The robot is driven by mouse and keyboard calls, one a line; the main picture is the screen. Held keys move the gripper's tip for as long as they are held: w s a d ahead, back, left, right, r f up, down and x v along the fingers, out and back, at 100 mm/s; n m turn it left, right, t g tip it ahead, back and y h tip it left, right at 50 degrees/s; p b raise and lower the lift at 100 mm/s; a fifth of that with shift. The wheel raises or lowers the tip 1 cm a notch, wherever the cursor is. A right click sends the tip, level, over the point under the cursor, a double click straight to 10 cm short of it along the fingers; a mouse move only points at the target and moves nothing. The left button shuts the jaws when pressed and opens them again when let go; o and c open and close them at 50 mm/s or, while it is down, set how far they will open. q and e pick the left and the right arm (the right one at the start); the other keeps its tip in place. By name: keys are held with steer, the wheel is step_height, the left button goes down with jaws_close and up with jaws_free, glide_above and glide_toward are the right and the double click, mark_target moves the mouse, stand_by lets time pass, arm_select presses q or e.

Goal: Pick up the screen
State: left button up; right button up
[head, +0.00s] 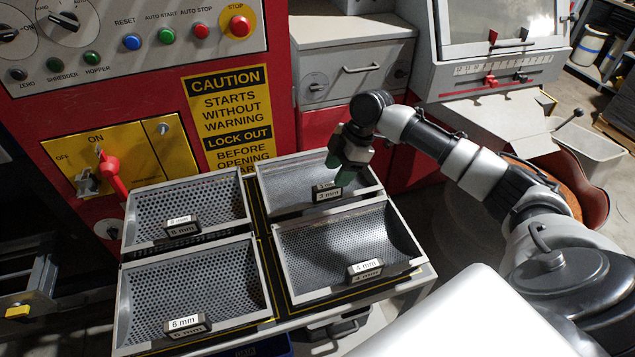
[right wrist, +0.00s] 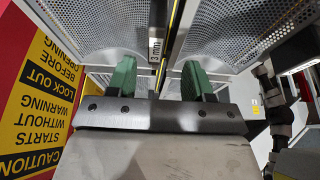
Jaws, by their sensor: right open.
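Several curved, perforated metal screens sit in a rack, each with a black labelled handle block. My left gripper is not in view.
A red machine panel with a caution sign (head: 231,110) and a yellow lockout plate with a red lever (head: 112,172) stands behind the rack. A grey drawer cabinet (head: 352,68) is at the back. A pale bin (head: 592,150) stands at the right.

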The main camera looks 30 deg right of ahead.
mark_target(327, 184)
steer(key=shift+w+p+x, duration=0.15)
steer(key=shift+p+x, duration=0.2)
steer(key=shift+x, duration=1.1)
steer(key=shift+w+p+x, duration=0.1)
steer(key=shift+p+x, duration=0.2)
steer(key=shift+x, duration=1.2)
steer(key=shift+c, duration=0.3)
jaws_close()
steer(key=shift+w+r, duration=0.15)
steer(key=shift+r, duration=0.05)
